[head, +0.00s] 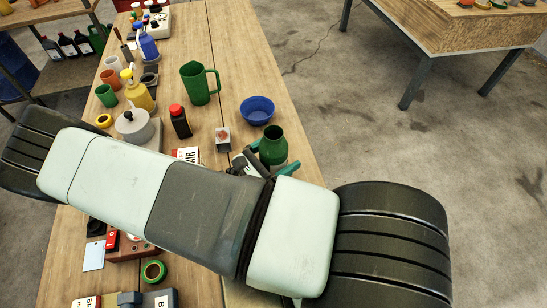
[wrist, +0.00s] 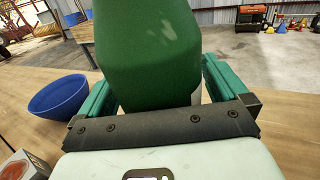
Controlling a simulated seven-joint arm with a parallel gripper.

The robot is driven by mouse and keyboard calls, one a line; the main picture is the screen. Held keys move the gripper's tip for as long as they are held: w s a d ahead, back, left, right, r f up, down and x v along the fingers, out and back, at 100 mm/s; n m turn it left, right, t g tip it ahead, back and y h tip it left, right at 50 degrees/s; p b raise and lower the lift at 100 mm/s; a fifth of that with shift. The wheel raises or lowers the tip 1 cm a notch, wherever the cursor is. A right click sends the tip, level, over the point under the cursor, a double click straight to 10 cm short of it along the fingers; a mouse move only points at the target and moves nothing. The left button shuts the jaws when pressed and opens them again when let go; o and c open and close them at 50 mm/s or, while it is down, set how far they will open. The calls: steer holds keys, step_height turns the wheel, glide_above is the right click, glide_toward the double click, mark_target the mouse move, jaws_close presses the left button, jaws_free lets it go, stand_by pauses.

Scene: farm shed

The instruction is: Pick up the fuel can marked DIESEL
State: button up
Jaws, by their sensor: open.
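A green can (head: 273,147) with an open round neck stands near the right edge of the workbench. In the wrist view the green can (wrist: 150,50) fills the upper middle, with a scuff on its side and a white patch low on its right. No DIESEL marking can be read in either view. My gripper (head: 272,160) is open at the can. In the wrist view its two green fingers (wrist: 156,72) lie on either side of the can, with the palm bar close in front. I cannot tell whether either finger touches it. My arm hides part of the bench.
A blue bowl (head: 257,110) stands just behind the can, and shows left of the fingers in the wrist view (wrist: 58,95). A green jug (head: 200,84), a black bottle with red cap (head: 180,122) and a small box (head: 223,138) stand nearby. Open floor lies right of the bench.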

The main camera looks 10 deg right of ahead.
steer(key=shift+w+d, duration=0.1)
steer(key=shift+d, duration=0.1)
steer(key=c, duration=1.2)
steer(key=shift+r, duration=0.15)
